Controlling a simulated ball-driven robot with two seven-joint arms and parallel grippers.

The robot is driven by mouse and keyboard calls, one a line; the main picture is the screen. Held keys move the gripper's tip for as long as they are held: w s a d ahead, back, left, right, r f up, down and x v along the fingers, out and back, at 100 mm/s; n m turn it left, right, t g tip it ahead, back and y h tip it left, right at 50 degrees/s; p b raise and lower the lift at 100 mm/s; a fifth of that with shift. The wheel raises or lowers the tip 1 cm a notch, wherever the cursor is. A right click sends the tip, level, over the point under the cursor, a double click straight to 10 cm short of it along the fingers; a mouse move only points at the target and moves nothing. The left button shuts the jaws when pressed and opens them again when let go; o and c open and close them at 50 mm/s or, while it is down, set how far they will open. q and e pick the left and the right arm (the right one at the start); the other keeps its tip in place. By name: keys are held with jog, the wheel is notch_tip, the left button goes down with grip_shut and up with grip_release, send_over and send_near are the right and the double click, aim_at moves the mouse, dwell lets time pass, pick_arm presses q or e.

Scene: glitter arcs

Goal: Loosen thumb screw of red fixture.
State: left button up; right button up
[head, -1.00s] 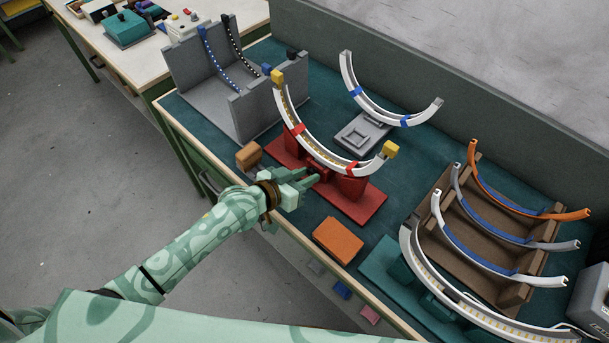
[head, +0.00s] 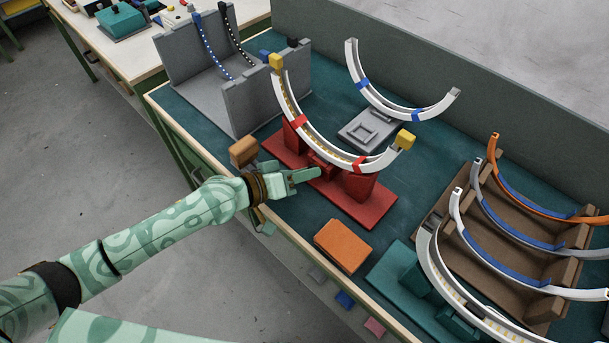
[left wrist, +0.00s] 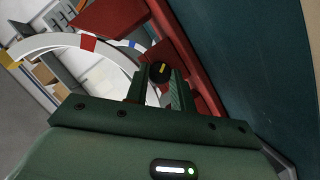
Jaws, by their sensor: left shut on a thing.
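The red fixture (head: 372,208) stands on the bench and holds a white arc (head: 320,143) with yellow end blocks and red clips. Its thumb screw (left wrist: 160,71), a black knob with a yellow mark, shows between my fingertips in the left wrist view. My left gripper (head: 312,175) is at the front face of the fixture, shut on the thumb screw. The wrist view also shows the gripper (left wrist: 159,82). In the head view the fingers hide the knob. My right gripper is not in view.
An orange block (head: 342,246) lies in front of the fixture, and a brown block (head: 244,151) lies to its left. A grey stand (head: 257,100) is behind left. A brown rack (head: 497,218) with arcs and a teal fixture (head: 408,285) are at right.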

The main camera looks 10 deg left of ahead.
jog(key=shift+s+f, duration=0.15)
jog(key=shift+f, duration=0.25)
pick_arm(q)
jog(key=o, duration=1)
jog(key=shift+w, duration=0.1)
jog(key=shift+a, duration=0.1)
jog(key=v, duration=0.3)
jog(key=b+v, duration=0.1)
jog(key=v, duration=0.3)
jog(key=shift+a+f, duration=0.15)
jog(key=shift+f, duration=0.05)
jog(key=shift+b+v, duration=2.1)
jog(key=shift+v, duration=2.45)
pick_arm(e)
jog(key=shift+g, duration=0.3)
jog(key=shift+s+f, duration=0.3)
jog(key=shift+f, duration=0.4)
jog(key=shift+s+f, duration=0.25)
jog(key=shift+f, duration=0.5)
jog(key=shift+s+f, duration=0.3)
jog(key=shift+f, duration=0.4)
